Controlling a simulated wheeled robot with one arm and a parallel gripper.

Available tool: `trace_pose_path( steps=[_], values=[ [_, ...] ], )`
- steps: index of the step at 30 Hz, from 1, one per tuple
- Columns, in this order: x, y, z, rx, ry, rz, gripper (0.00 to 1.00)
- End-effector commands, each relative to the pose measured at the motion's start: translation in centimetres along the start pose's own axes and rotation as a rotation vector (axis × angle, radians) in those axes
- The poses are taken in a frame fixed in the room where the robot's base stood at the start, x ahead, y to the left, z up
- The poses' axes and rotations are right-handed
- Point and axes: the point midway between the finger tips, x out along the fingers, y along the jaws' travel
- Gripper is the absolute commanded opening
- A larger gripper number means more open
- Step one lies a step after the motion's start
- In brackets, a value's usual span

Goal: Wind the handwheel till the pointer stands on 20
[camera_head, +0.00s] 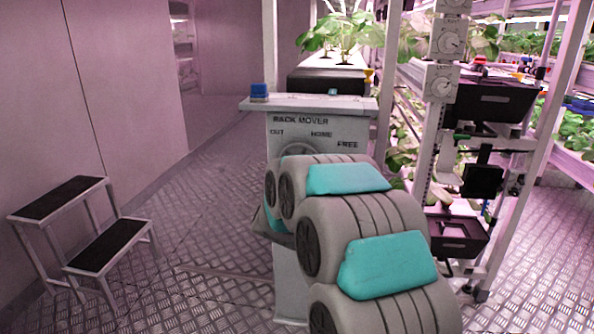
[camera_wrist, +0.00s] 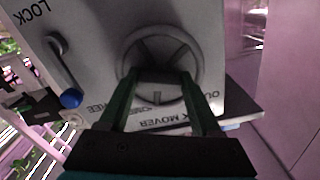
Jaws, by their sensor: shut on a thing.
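The handwheel (camera_wrist: 191,48), a grey spoked ring, sits on the pale face of the rack mover box in the wrist view. My gripper (camera_wrist: 160,77) reaches onto the wheel's near side, shut on it, with a dark finger on each side. A small grey pointer-like piece (camera_wrist: 157,98) shows between the fingers. In the head view the rack mover (camera_head: 350,119) stands ahead, lettered OUT, HOME and FREE; my arm hides most of its front and my gripper. I cannot read a 20 or a pointer setting in either view.
A lever with a blue knob (camera_wrist: 70,98) is beside the wheel near LOCK. A black-topped step stool (camera_head: 100,240) stands at left. Dials (camera_head: 441,84) and a black crate (camera_head: 490,101) are on the right rack. The floor between stool and rack mover is clear.

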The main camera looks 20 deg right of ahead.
Motion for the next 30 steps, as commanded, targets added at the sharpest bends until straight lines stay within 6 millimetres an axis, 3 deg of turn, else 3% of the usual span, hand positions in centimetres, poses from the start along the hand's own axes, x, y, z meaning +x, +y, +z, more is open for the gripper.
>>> trace_pose_path(
  steps=[4,5,12,23,30],
  values=[
    [0.0,0.0,0.2,0.000,-0.005,0.000,0.09],
    [0.0,0.0,0.2,0.000,-0.005,0.000,0.68],
    [0.0,0.0,0.1,0.000,-0.003,0.000,0.95],
    [-0.3,0.0,0.1,0.001,-0.002,0.000,0.95],
    [-2.6,0.0,0.3,0.000,-0.005,-0.001,0.95]
  ],
)
